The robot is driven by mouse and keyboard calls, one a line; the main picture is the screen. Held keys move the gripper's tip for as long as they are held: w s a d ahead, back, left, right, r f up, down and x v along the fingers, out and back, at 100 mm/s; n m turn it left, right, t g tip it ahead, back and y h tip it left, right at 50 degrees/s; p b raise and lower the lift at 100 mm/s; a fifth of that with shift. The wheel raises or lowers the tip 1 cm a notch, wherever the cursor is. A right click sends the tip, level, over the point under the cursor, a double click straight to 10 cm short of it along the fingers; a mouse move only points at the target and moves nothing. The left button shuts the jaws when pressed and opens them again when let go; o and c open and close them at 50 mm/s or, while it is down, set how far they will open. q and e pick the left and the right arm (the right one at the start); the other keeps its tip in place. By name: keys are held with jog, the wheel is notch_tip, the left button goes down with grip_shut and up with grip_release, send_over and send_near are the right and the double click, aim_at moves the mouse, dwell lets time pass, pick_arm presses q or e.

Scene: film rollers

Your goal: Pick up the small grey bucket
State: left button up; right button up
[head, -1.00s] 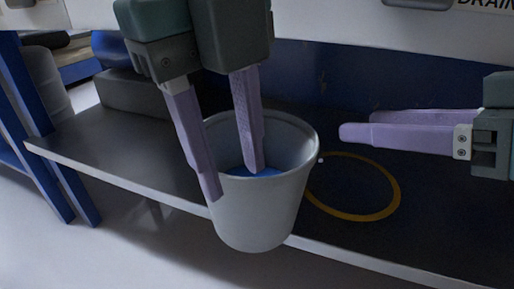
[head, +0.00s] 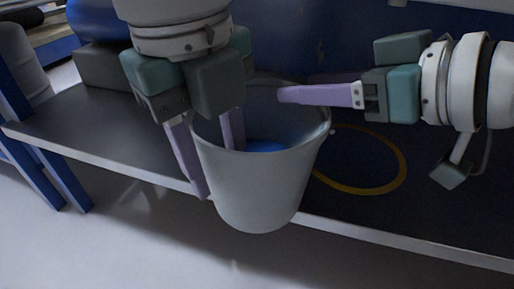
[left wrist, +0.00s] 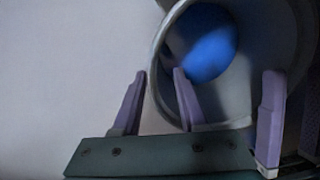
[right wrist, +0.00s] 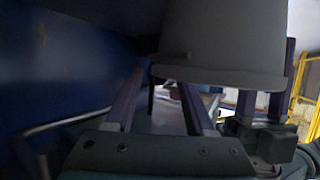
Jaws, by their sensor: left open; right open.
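My left gripper (head: 221,172) is open and points down over the bucket's left wall. One finger is outside the wall and the other is inside the mouth; the left wrist view shows the rim (left wrist: 157,62) between them. My right gripper (head: 287,94) is open, lying level at the bucket's far right rim. I cannot tell whether its fingers touch the rim. The right wrist view shows the bucket (right wrist: 225,45) close beyond its fingers.
The dark shelf (head: 95,120) has a yellow ring (head: 392,180) marked on it right of the bucket. A grey block (head: 103,68) and a blue rounded object (head: 97,22) are at the back left. A blue panel (head: 300,45) stands behind. Pale floor lies in front.

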aim_at(223, 198)
pick_arm(q)
jog(key=shift+w+f, duration=0.1)
jog(key=shift+f, duration=1.5)
pick_arm(e)
jog(key=shift+x, duration=1.6)
pick_arm(q)
jog(key=shift+d, duration=0.1)
jog(key=shift+c, duration=0.5)
pick_arm(e)
jog(key=shift+c, duration=0.5)
pick_arm(q)
grip_shut()
pick_arm(e)
jog(key=c, duration=0.6)
grip_shut()
jog(key=shift+a+r, duration=0.15)
jog(key=shift+a, duration=0.05)
